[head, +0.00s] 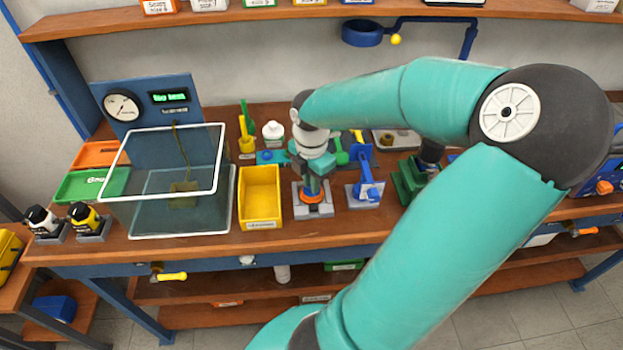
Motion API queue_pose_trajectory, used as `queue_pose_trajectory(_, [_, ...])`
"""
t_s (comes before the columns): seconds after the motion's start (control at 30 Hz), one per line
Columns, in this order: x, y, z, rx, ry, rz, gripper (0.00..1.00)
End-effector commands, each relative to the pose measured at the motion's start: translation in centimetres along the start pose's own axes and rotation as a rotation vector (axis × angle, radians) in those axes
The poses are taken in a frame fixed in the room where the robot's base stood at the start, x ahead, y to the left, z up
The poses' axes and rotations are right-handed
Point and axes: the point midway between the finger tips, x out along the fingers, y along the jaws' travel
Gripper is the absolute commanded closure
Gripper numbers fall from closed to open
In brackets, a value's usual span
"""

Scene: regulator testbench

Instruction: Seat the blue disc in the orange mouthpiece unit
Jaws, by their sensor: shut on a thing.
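The orange mouthpiece unit (312,197) sits in a grey block (314,212) near the front edge of the bench, in the middle of the view. My gripper (312,186) points down right over the unit, its fingertips at or just above the orange part. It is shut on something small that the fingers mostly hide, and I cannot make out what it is. A small round blue thing (267,155) lies on a teal tray to the left behind the gripper; I cannot tell if it is the disc. Whether anything touches the unit's seat is hidden.
A yellow bin (260,193) stands close left of the unit, with a glass tank (135,215) beyond it. A blue stand (366,186) is close on the right and a green device (410,182) farther right. A shelf (270,18) runs above.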

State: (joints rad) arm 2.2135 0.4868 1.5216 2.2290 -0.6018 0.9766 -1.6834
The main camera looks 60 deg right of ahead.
Motion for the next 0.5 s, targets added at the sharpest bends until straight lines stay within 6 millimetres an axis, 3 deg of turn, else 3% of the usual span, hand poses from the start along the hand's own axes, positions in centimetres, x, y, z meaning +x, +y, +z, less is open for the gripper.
queue_pose_trajectory(0.23, [0.0, -0.01, 0.0, 0.0, 0.0, 0.0, 1.0])
queue_pose_trajectory(0.27, [0.0, -0.01, 0.0, 0.0, 0.0, 0.0, 0.81])
queue_pose_trajectory(0.37, [0.0, -0.01, -0.01, 0.0, 0.0, 0.0, 0.61])
queue_pose_trajectory(0.5, [0.0, -0.01, -0.01, 0.0, 0.0, 0.0, 0.61])
